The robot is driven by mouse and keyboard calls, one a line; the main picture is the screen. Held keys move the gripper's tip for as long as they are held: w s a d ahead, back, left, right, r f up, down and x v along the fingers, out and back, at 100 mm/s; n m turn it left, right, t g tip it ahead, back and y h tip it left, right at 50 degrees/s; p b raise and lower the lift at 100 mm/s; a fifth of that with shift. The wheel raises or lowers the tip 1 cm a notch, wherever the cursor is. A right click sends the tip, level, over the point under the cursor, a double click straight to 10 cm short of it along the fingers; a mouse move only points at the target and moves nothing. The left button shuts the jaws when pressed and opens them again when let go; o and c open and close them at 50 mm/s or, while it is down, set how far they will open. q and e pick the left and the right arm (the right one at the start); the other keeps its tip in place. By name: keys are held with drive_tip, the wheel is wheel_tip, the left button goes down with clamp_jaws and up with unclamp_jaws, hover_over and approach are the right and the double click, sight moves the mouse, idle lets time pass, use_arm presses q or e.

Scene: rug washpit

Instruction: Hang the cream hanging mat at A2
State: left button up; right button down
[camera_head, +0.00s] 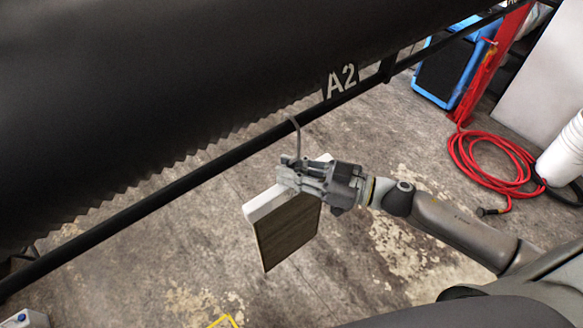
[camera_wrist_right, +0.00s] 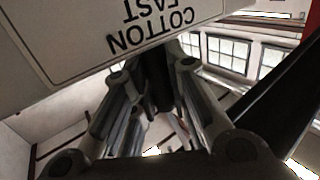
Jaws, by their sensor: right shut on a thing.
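The hanging mat (camera_head: 289,229) shows as a flat panel with a brown face and a pale top edge. A grey hook (camera_head: 297,138) rises from its top. My right gripper (camera_head: 290,176) is shut on the mat at its top, near the hook's base. The hook's curved end overlaps the black rail just left of and below the A2 label (camera_head: 342,81); I cannot tell whether it bears on the rail. In the right wrist view a cream panel (camera_wrist_right: 75,50) with upside-down "COTTON FAST" lettering lies close to the fingers. My left gripper is not in view.
The black rail (camera_head: 150,203) runs diagonally below a large dark sheet (camera_head: 130,80). A red hose (camera_head: 490,165) lies coiled on the floor at right, near a white bucket stack (camera_head: 566,152) and a blue-framed box (camera_head: 445,70). The floor below the mat is mostly clear.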

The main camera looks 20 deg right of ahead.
drive_tip(key=c, duration=1.3)
unclamp_jaws()
drive_tip(key=shift+c, duration=0.2)
drive_tip(key=v, duration=1.2)
drive_tip(key=shift+r, duration=0.1)
